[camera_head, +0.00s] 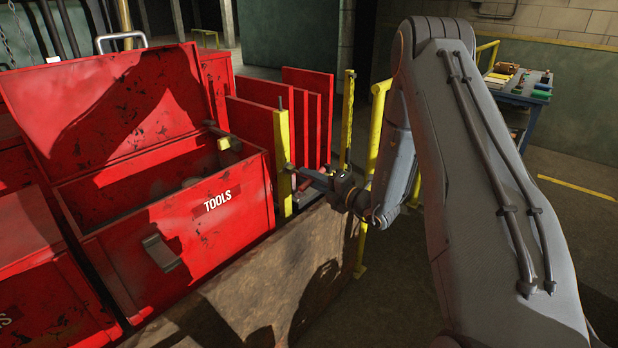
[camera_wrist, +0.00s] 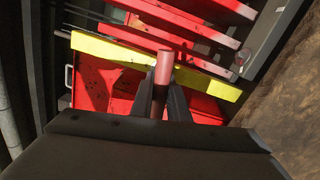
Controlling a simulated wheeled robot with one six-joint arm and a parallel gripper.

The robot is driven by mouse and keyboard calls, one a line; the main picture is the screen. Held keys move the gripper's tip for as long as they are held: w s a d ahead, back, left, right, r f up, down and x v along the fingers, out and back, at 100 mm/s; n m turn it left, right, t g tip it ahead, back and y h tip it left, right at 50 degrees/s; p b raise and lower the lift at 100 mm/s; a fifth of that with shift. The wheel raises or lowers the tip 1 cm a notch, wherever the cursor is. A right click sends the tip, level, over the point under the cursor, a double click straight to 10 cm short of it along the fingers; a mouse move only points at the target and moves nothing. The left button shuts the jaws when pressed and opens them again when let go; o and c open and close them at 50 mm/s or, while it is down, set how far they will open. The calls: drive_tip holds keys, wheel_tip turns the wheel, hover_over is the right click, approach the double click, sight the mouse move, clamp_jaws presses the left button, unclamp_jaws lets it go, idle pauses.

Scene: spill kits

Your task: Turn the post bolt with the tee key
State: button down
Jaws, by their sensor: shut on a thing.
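The yellow post (camera_head: 282,140) stands at the front right corner of the open red toolbox. In the wrist view the post (camera_wrist: 108,50) crosses ahead of my gripper. My gripper (camera_head: 312,176) reaches in from the right, level with the post's lower part. In the wrist view its fingers are shut on a round bar with a reddish face (camera_wrist: 162,82), which looks like part of the tee key. The bar overlaps the post in that view. The post bolt is not clearly seen; a small dark spot shows on the post beside my gripper. I cannot tell whether key and bolt touch.
The red toolbox (camera_head: 175,218) marked TOOLS stands left of the post with its lid up. A dark-handled tool (camera_head: 219,131) lies across its rim. Red panels (camera_head: 311,85) stand behind the post. A yellow rail (camera_head: 377,125) is near my arm. A blue bench (camera_head: 528,102) is at the right.

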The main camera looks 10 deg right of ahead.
drive_tip(key=shift+m, duration=0.5)
drive_tip(key=shift+m, duration=0.6)
drive_tip(key=shift+m+p, duration=0.3)
drive_tip(key=shift+p, duration=0.05)
drive_tip(key=shift+m, duration=0.3)
drive_tip(key=shift+s+d, duration=0.1)
idle(0.3)
